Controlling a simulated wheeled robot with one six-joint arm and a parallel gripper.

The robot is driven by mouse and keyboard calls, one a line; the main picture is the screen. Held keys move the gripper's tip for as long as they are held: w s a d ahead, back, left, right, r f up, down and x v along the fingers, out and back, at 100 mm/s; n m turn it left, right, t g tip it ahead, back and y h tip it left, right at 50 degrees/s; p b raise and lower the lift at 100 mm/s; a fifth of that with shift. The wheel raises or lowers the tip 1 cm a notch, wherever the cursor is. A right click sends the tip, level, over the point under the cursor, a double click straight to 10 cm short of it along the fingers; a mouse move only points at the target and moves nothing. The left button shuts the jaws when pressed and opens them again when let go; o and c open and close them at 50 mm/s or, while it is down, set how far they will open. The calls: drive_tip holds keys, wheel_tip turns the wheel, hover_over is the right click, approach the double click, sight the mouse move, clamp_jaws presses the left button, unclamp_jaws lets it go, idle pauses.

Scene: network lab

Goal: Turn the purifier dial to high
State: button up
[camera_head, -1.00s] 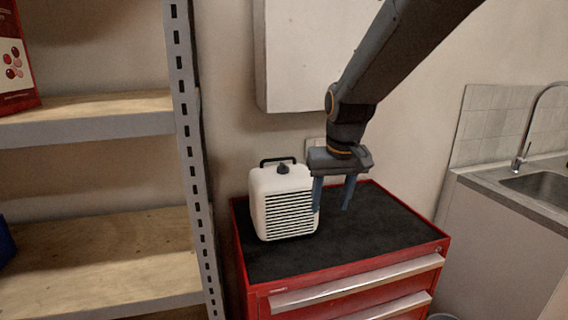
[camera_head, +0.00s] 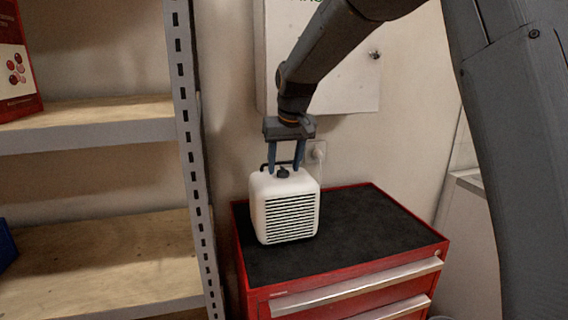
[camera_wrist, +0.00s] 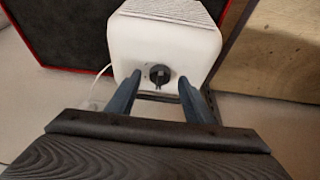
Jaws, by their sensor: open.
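The white purifier (camera_head: 288,208) stands upright on the red cabinet's black top, its slatted grille facing me. Its black dial (camera_head: 282,172) is on the top face, in front of the black carry handle (camera_head: 264,167). My gripper (camera_head: 285,168) points down just above the top, with its two blue-grey fingers apart around the dial in this view. In the wrist view the dial (camera_wrist: 159,74) shows between and slightly beyond the open fingertips (camera_wrist: 160,78). I cannot tell whether either finger touches the dial. The dial's setting marks are too small to read.
The red cabinet (camera_head: 342,292) has free black surface right of the purifier. A metal shelf post (camera_head: 190,150) with wooden shelves stands close on the left. A white wall box (camera_head: 350,85) hangs behind my arm, and a socket with a plug (camera_head: 318,152) is below it.

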drive_tip(key=shift+w+f, duration=0.15)
drive_tip(key=shift+f, duration=0.25)
drive_tip(key=shift+c, duration=0.4)
drive_tip(key=c, duration=1)
drive_tip(key=shift+o, duration=0.2)
